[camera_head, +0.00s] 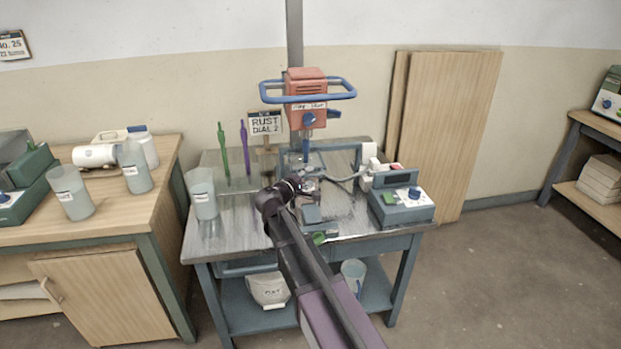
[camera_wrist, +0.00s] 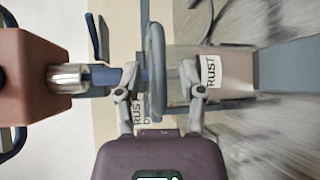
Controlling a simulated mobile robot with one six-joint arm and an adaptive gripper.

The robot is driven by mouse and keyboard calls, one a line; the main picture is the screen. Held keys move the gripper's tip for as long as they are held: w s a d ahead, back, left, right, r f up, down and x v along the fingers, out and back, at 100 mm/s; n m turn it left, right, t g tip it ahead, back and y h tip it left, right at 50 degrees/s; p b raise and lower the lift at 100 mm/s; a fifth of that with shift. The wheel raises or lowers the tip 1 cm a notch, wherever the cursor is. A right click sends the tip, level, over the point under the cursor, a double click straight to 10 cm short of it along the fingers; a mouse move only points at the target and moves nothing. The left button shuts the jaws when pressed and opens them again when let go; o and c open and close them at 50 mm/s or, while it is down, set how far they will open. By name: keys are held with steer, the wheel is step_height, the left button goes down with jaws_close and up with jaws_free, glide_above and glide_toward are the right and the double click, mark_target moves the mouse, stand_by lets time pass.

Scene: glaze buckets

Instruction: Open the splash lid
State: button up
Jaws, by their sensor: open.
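The splash lid (camera_wrist: 156,70) shows in the wrist view as a blue-grey piece seen nearly edge-on, between the orange mixer head (camera_wrist: 35,75) and a bucket (camera_wrist: 180,85) labelled RUST. My gripper (camera_wrist: 160,82) is open, one finger on each side of the lid's edge; I cannot tell whether either finger touches it. In the head view my gripper (camera_head: 308,178) is over the middle of the metal-topped table, below the orange mixer head (camera_head: 306,98). There my arm largely hides the bucket and lid.
A RUST DIAL 2 sign (camera_head: 266,124) and green and purple sticks stand at the table's back left. A pale jug (camera_head: 203,195) stands at the left edge. A blue-grey control box (camera_head: 401,205) stands at the right. The floor at the right is clear.

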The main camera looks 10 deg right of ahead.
steer(key=shift+w+d+f, duration=0.1)
steer(key=shift+w+d, duration=0.35)
steer(key=shift+d, duration=0.05)
jaws_close()
